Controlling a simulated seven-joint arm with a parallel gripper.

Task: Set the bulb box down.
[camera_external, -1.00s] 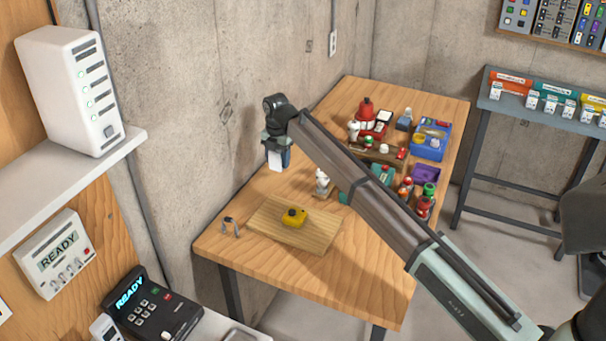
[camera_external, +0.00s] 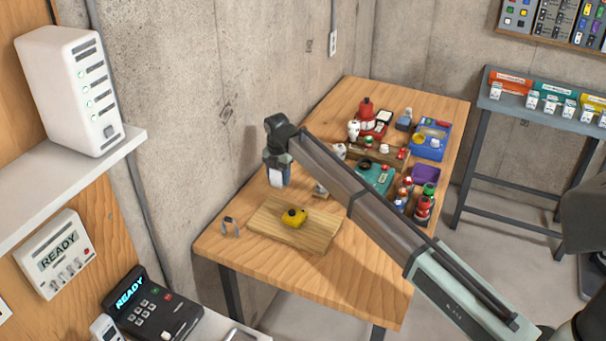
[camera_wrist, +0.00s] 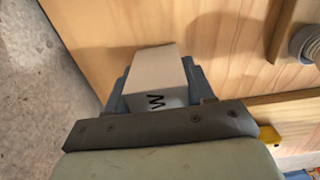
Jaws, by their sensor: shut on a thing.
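The bulb box is a small white box (camera_external: 276,177) held upright at the end of my arm, over the left rear part of the wooden table (camera_external: 370,284). My gripper (camera_external: 277,170) is shut on it. In the wrist view the box (camera_wrist: 156,78) sits between the two grey fingers (camera_wrist: 157,85), with a dark letter on its near face. The bare wood of the table (camera_wrist: 220,70) shows beyond it. I cannot tell whether the bottom of the box touches the table.
A wooden board (camera_external: 307,237) with a yellow object (camera_external: 294,217) lies in front of the gripper. A small grey bracket-like item (camera_external: 230,226) is at the left. Several bottles (camera_external: 424,208), a purple box (camera_external: 426,174) and a blue bin (camera_external: 431,141) stand to the right. The concrete wall (camera_external: 205,110) is close behind.

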